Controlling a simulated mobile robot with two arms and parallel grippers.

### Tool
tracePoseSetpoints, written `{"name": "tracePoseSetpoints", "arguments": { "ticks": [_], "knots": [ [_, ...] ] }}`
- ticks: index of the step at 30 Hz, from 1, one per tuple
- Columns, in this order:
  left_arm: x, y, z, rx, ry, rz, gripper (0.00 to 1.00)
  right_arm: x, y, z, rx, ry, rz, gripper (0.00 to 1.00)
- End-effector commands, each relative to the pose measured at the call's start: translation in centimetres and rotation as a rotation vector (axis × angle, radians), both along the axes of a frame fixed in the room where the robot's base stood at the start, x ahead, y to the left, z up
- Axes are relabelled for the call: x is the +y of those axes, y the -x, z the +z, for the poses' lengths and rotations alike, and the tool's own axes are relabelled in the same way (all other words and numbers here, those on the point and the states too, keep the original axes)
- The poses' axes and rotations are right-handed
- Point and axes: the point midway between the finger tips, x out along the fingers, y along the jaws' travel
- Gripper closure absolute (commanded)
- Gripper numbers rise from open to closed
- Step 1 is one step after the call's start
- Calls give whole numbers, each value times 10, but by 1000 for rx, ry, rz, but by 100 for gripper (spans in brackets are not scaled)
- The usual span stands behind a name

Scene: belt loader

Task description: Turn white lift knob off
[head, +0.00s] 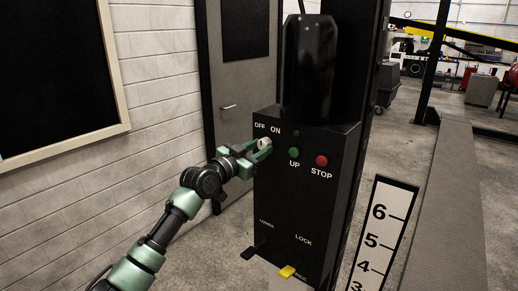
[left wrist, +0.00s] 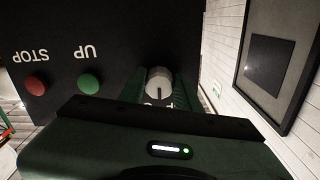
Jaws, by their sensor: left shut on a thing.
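The white lift knob (head: 264,144) is on the front of a black control box (head: 285,210), below the OFF and ON labels. It also shows in the left wrist view (left wrist: 158,81), with a dark line across its face. My left gripper (head: 263,150) is at the knob, its green fingers on either side, shut on it. In the left wrist view the fingers (left wrist: 160,92) flank the knob. Which label the knob points to is hard to tell. My right gripper is not in view.
A green UP button (head: 294,153) and a red STOP button (head: 321,161) are right of the knob. A black lever (head: 252,251) and a yellow lever (head: 287,271) stick out low on the box. A grey door (head: 238,90) and white brick wall are behind.

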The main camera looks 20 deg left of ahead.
Motion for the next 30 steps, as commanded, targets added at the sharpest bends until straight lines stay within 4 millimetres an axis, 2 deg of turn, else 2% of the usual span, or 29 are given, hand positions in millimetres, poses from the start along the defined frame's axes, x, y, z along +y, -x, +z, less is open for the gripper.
{"name": "tracePoseSetpoints", "arguments": {
  "ticks": [15, 30],
  "knots": [
    [-3, 1, -1, 143, 387, -1, 100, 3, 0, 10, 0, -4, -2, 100],
    [-3, 1, -2, 186, 503, 1, 100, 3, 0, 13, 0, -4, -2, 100]
  ]
}}
